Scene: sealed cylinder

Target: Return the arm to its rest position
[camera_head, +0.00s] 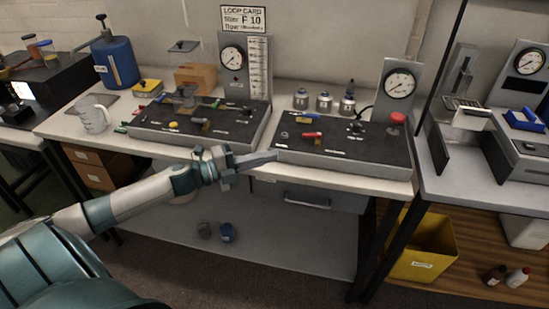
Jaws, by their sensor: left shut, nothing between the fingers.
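My left arm comes in from the lower left and reaches toward the middle of the picture. Its gripper (257,158) is shut and empty, just in front of the bench's front edge, between the two black-topped panels. The left panel (160,126) has a gauge and a scale column behind it. The right panel (345,148) carries a red knob (397,118), a small red handle (311,134) and an upright gauge (398,84). A blue cylinder (117,62) stands at the back left of the bench. My right gripper is not in view.
The bench (75,127) also holds a clear measuring jug (93,115) and several small metal canisters (324,102). Its front edge and a drawer (308,199) are close to the gripper. A yellow bin (424,248) stands below right. Open floor lies in front.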

